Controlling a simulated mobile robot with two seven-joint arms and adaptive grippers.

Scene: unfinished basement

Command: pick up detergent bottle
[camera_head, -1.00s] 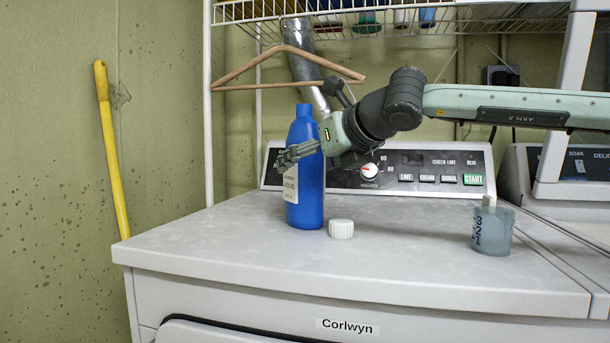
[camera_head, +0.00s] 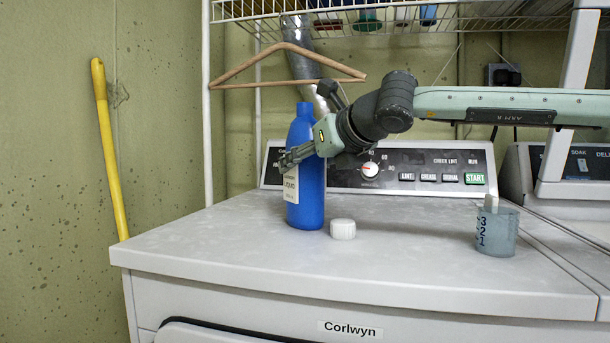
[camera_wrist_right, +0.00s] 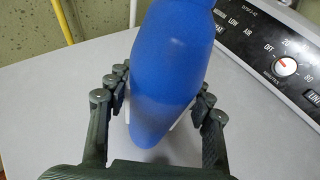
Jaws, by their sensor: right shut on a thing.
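The blue detergent bottle (camera_head: 306,190) stands upright on the white dryer top (camera_head: 228,236), with a white label on its front. My right gripper (camera_head: 296,156) reaches in from the right and is shut around the bottle's upper body. In the right wrist view the blue bottle (camera_wrist_right: 170,75) fills the middle, with a finger of my right gripper (camera_wrist_right: 160,108) on each side of it. The bottle's base appears to rest on the dryer top. My left gripper is not in view.
A white cap (camera_head: 342,229) lies just right of the bottle. A translucent measuring cup (camera_head: 496,232) stands farther right. Behind is the control panel (camera_head: 420,170). A wooden hanger (camera_head: 290,65) hangs from the wire shelf (camera_head: 400,20) above. A yellow pole (camera_head: 108,150) leans on the wall.

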